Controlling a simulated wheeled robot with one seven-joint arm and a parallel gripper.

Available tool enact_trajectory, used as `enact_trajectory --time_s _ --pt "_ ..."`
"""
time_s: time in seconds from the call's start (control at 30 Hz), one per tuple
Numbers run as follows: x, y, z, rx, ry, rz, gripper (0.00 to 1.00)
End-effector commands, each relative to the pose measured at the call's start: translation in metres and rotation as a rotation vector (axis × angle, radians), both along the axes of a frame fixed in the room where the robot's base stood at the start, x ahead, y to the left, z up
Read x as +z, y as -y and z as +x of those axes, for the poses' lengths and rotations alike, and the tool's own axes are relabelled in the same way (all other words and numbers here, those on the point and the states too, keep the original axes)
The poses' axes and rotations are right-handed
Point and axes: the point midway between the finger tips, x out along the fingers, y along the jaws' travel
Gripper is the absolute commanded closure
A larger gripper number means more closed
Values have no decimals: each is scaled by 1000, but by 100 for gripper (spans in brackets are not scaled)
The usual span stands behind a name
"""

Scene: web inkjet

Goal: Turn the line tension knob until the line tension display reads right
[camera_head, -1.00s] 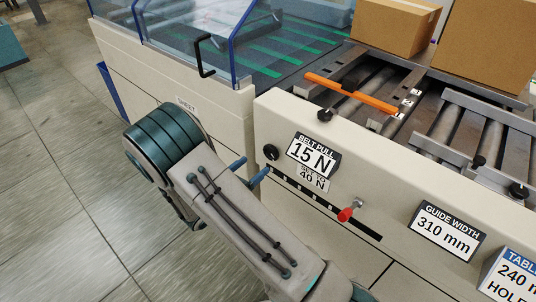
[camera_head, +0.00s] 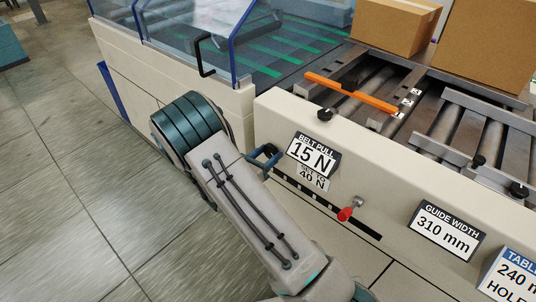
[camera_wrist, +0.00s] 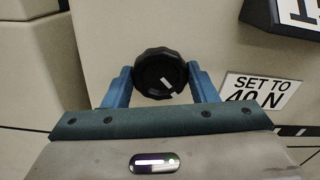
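A black ribbed round knob (camera_wrist: 160,70) with a white pointer mark sits on the cream machine panel. The mark slants toward the lower right in the wrist view. My gripper (camera_wrist: 160,82) has one blue finger on each side of the knob, with narrow gaps seeming to show on both sides. In the head view my gripper (camera_head: 266,160) is at the panel and largely covers the knob. The display beside it (camera_head: 313,154) is headed BELT PULL and reads 15 N. A label under it (camera_head: 313,179) says SET TO 40 N.
A red-tipped lever (camera_head: 346,213) on a black slot lies right of the display. Further right is a GUIDE WIDTH sign (camera_head: 446,230) reading 310 mm. Rollers, an orange bar (camera_head: 350,92) and cardboard boxes (camera_head: 395,25) are above the panel. Open floor lies left.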

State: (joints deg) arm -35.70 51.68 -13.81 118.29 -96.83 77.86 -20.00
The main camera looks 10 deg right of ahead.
Motion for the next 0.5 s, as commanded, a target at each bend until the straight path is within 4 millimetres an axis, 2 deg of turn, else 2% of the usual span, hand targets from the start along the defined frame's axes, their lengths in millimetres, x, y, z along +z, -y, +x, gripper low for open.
enact_trajectory --time_s 0.27,0.5 --pt "-1 0 1 2 18 14 70" --pt "-3 -2 1 5 110 82 70"
